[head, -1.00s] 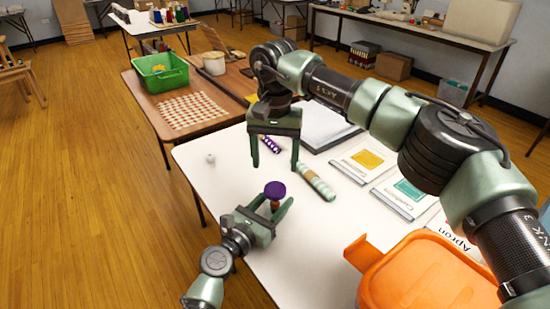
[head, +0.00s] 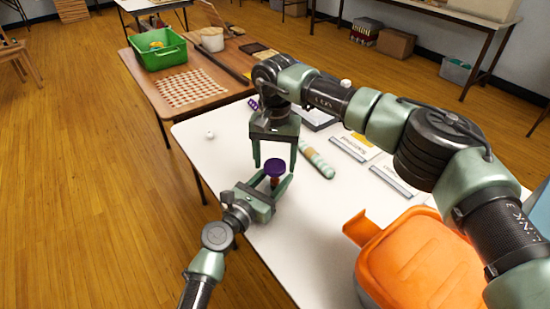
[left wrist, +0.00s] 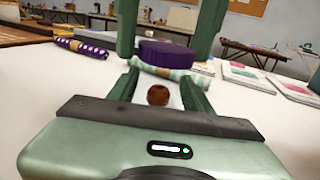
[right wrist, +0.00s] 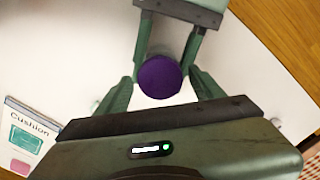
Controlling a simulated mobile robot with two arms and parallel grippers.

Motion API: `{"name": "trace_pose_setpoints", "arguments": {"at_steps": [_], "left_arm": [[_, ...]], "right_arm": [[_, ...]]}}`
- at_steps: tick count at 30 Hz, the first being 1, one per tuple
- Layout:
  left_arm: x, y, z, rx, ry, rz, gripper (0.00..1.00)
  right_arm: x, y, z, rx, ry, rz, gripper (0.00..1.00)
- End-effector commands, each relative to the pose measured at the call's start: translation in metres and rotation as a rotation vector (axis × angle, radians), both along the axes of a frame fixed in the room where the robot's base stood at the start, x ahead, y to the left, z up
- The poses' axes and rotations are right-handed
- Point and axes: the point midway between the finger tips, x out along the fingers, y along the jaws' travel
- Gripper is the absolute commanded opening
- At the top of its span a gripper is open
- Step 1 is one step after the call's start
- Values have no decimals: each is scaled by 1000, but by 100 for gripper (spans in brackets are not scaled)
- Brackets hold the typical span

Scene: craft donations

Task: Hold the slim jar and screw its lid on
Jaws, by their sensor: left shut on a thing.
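The left wrist view shows the jar (left wrist: 158,95) between the fingers. The purple lid (head: 275,167) sits on top of the jar; I cannot tell how tightly. It shows as a round disc in the right wrist view (right wrist: 160,76). My right gripper (head: 276,160) is open, pointing down over the lid. Its fingers stand on either side of the lid, with small gaps visible in the right wrist view.
An orange bin (head: 420,262) stands at the near right of the white table (head: 225,160). A mint roll (head: 317,160) lies behind the grippers, and a purple dotted roll (head: 253,103) farther back. A small white ball (head: 210,134) lies at left. Cards are at right.

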Motion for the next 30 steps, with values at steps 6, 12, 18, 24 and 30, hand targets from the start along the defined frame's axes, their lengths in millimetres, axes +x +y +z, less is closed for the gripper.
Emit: {"name": "trace_pose_setpoints", "arguments": {"at_steps": [6,12,18,24,30], "left_arm": [[0,0,0,0,0,0,0],[0,0,0,0,0,0,0],[0,0,0,0,0,0,0],[0,0,0,0,0,0,0],[0,0,0,0,0,0,0]], "right_arm": [[0,0,0,0,0,0,5],[0,0,0,0,0,-84,2],[0,0,0,0,0,-465,2],[0,0,0,0,1,-897,2],[0,0,0,0,2,-1329,2]]}}
